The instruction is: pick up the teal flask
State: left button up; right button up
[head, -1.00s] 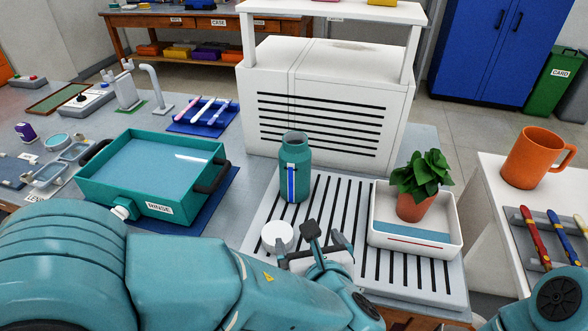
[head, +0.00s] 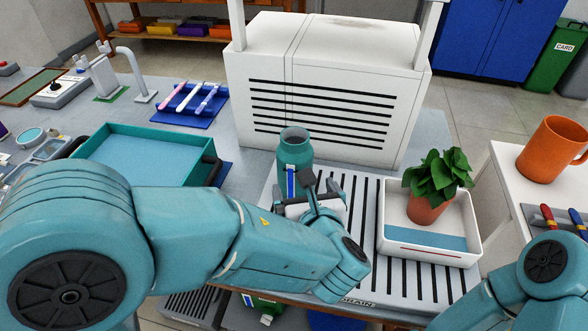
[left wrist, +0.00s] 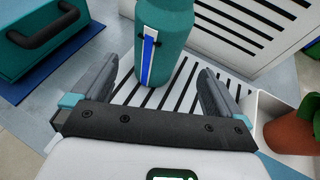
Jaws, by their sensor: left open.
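The teal flask (head: 294,150) stands upright on the slatted white drain board, its top open and a blue and white strip on its side. My left gripper (head: 318,187) is just in front of it and covers its lower part in the head view. In the left wrist view the flask (left wrist: 168,42) stands ahead of the spread fingers of my left gripper (left wrist: 157,70), roughly centred between them. The fingers are open and empty; I cannot see any contact with the flask. My right gripper is out of view; only part of that arm shows at the lower right.
A white tray (head: 392,240) with a potted plant (head: 432,190) stands right of the flask. A teal rinse tub (head: 205,160) is to the left, with a dark handle (left wrist: 42,28). A large white slotted box (head: 320,95) stands close behind.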

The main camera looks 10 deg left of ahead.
aim_at(295, 169)
pick_arm(q)
jog(key=x, duration=1.1)
jog(key=shift+f, duration=0.25)
jog(key=shift+s, duration=0.1)
jog(key=c, duration=1.5)
jog(key=shift+r, duration=0.15)
jog(key=shift+c, duration=0.7)
notch_tip(295, 169, up, 20)
jog(key=p, duration=0.4)
